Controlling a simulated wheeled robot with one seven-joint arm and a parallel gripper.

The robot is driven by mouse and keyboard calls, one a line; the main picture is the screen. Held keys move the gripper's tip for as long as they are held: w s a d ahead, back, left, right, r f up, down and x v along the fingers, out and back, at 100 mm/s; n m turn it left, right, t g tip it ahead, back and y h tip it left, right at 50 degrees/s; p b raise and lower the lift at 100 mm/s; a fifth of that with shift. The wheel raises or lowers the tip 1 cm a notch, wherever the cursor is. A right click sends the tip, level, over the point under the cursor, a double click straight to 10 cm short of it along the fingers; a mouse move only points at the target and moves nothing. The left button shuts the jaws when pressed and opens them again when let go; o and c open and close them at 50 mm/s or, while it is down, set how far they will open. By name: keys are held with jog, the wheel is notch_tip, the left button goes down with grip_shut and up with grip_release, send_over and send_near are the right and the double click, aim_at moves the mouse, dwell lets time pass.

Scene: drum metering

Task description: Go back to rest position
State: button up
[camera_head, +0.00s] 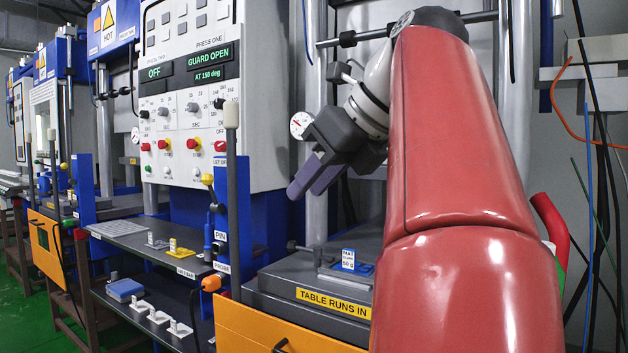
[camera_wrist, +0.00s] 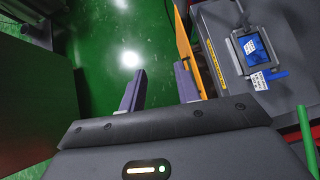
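My gripper (camera_head: 312,176) hangs in the air in the head view, left of my red arm and above the grey sliding table. Its purple-grey fingers point down and to the left. In the wrist view my gripper (camera_wrist: 160,88) shows two fingers spread apart with only green floor between them. It holds nothing. My red arm covers much of the right half of the head view and hides part of the press behind it.
A control panel (camera_head: 190,90) reads "OFF" and "GUARD OPEN AT 150 deg". Below my gripper is a table (camera_head: 300,290) labelled "TABLE RUNS IN", with a blue labelled piece (camera_head: 358,266) on it. Grey shelves (camera_head: 130,240) hold small parts. Green floor (camera_wrist: 90,60) is clear.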

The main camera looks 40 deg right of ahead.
dwell(0.4)
jog(key=a+f+n+g+h, duration=0.1)
jog(key=a+f+n, duration=0.3)
jog(key=f+n, duration=0.6)
jog(key=a+f+n+g, duration=0.1)
jog(key=a+f+n, duration=0.5)
jog(key=f, duration=0.5)
jog(key=s+a+f+n, duration=0.1)
jog(key=s+f+n, duration=0.2)
jog(key=f+n, duration=0.5)
jog(key=s+a+f+n+g+h, duration=0.1)
jog(key=s+f+n, duration=0.2)
jog(key=f+n, duration=0.5)
notch_tip(320, 180, down, 3)
jog(key=shift+s+a+f+n+h, duration=0.1)
jog(key=shift+s+a+n+h, duration=0.2)
jog(key=shift+s+a, duration=0.1)
